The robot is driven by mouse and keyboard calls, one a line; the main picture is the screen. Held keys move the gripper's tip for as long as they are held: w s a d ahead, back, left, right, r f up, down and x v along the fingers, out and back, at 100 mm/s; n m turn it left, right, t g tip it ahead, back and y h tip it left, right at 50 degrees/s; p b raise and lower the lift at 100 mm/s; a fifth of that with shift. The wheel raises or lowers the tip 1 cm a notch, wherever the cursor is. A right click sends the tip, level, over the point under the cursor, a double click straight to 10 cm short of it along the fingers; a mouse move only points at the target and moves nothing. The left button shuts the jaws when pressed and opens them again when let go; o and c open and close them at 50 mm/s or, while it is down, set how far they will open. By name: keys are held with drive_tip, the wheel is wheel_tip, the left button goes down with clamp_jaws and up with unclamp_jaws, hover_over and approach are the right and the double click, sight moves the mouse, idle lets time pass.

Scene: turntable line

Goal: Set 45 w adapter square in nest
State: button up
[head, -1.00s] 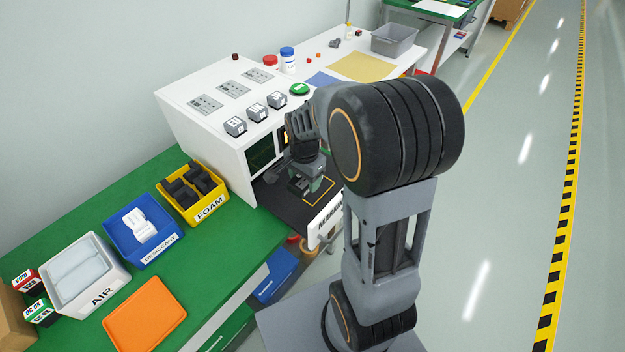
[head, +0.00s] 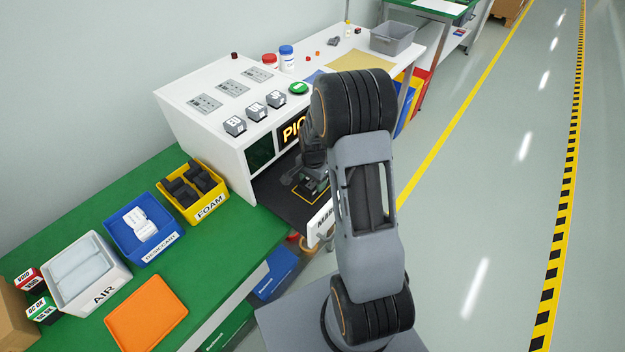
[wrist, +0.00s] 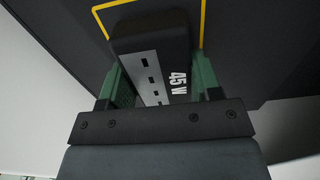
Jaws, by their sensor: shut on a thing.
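The 45 W adapter (wrist: 160,62) is a dark block with a grey slotted face and "45 W" printed on it, seen in the wrist view between my jaws. My gripper (wrist: 160,85) is shut on it, with a green finger pad at each side. The nest is a yellow outline (wrist: 203,20) on a dark tray; the adapter's far end overlaps the outline. I cannot tell whether the adapter touches the tray. In the head view the tray (head: 277,196) sits at the machine's front opening, and my arm hides most of my gripper and the adapter.
The white machine (head: 222,150) has several grey label blocks and a green button (head: 299,87) on top. Left of it are a yellow foam bin (head: 208,203), a blue desiccant bin (head: 119,221), a white air bin (head: 72,292) and an orange tray (head: 147,312).

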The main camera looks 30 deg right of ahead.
drive_tip(key=shift+f, duration=0.15)
drive_tip(key=o, duration=0.6)
drive_tip(key=shift+f, duration=0.1)
drive_tip(key=shift+c, duration=0.2)
drive_tip(key=o, duration=0.5)
wheel_tip(320, 180, up, 13)
drive_tip(key=s+a+r+n+t, duration=0.1)
drive_tip(key=s+a+r+n, duration=0.1)
drive_tip(key=s+a+n, duration=0.1)
drive_tip(key=s+a+r+n+t, duration=0.1)
drive_tip(key=s+a+r+n, duration=0.2)
drive_tip(key=s+n, duration=0.2)
drive_tip(key=s+a+r+n+t, duration=0.1)
drive_tip(key=s+a+r+n, duration=0.2)
drive_tip(key=s, duration=0.5)
drive_tip(key=shift+s+a+n+t, duration=0.15)
drive_tip(key=shift+a+n+t, duration=0.25)
drive_tip(key=shift+n, duration=0.7)
